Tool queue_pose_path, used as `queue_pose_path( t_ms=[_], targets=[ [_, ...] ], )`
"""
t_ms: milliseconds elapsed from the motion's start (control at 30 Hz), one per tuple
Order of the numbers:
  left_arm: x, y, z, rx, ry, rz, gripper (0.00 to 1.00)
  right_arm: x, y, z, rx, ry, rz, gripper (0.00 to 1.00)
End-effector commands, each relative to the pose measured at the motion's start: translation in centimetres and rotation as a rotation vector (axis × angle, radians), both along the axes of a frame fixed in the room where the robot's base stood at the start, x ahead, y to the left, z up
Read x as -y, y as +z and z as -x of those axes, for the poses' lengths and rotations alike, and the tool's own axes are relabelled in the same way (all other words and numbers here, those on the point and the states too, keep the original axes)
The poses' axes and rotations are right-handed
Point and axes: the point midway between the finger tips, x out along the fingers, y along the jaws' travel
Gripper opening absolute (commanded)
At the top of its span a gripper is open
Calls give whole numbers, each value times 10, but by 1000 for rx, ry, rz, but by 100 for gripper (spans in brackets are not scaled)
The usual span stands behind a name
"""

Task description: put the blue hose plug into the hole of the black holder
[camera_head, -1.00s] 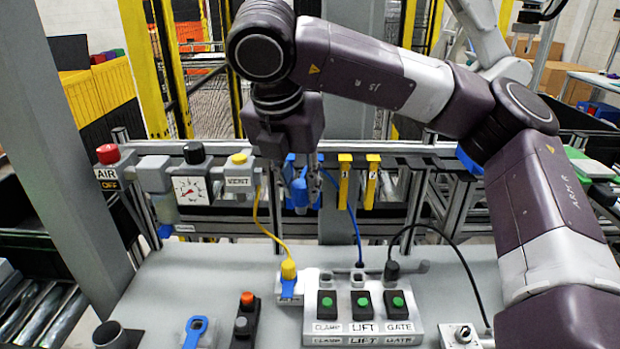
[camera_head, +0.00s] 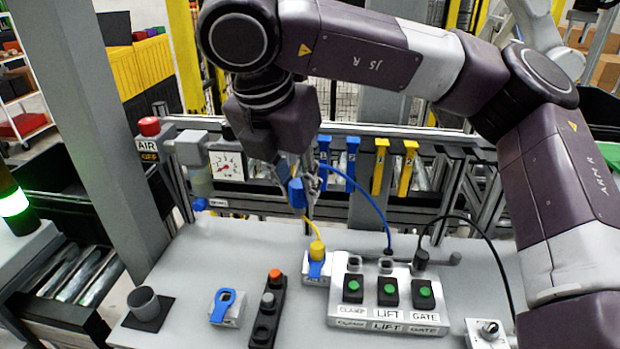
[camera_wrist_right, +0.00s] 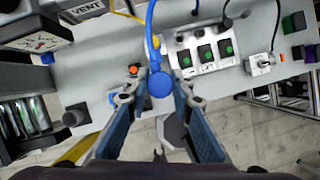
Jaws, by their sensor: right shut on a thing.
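The blue hose plug (camera_head: 296,193) is held between the fingers of my right gripper (camera_head: 302,192), above the back part of the grey table. In the right wrist view the plug (camera_wrist_right: 160,84) shows as a round blue end between the two fingers (camera_wrist_right: 159,97), with a blue hose leading up from it. The black holder (camera_head: 146,305) is a dark cup with an open top on a black base plate, at the table's left front. It also shows in the right wrist view (camera_wrist_right: 73,116), left of the gripper. The plug is well apart from it. My left gripper is not in view.
The button box (camera_head: 388,295) with green buttons stands right of the gripper. A yellow plug (camera_head: 317,248) sits in a small block. A black box with an orange button (camera_head: 268,305) and a blue-tabbed block (camera_head: 225,306) stand near the holder. A rail (camera_head: 350,133) runs behind.

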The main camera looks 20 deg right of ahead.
Motion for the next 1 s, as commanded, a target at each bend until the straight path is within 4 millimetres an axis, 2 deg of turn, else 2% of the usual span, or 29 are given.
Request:
queue_pose_path(
  t_ms=[1000],
  targets=[
    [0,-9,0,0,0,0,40,-82,3,22,7,6,-7,0]
  ],
)
